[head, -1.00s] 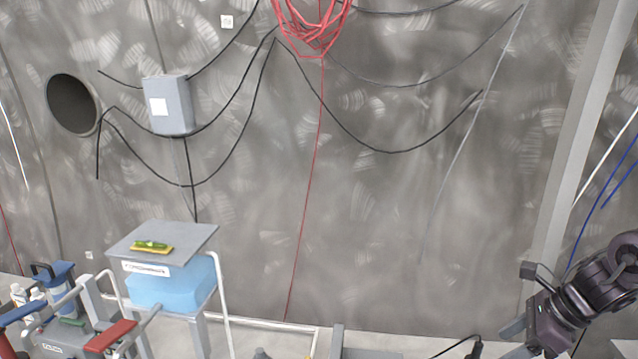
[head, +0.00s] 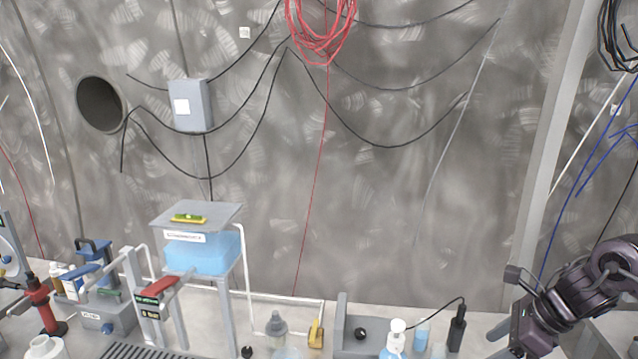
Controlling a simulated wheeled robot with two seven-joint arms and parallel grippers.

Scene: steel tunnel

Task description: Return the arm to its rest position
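My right arm comes in at the lower right of the head view, with a dark purple-grey wrist. Its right gripper (head: 506,338) points down and left, partly cut off by the bottom edge. I cannot tell whether its fingers are open or shut, and nothing shows held in it. My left arm and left gripper are not in the head view.
A raised grey platform (head: 226,215) holds a green-and-yellow item (head: 188,218), with a blue container (head: 203,252) beneath. A red-handled device (head: 156,290) stands left. A white-topped bottle (head: 396,338) and a black handset-like item (head: 457,328) stand near my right gripper. Cables hang on the wall.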

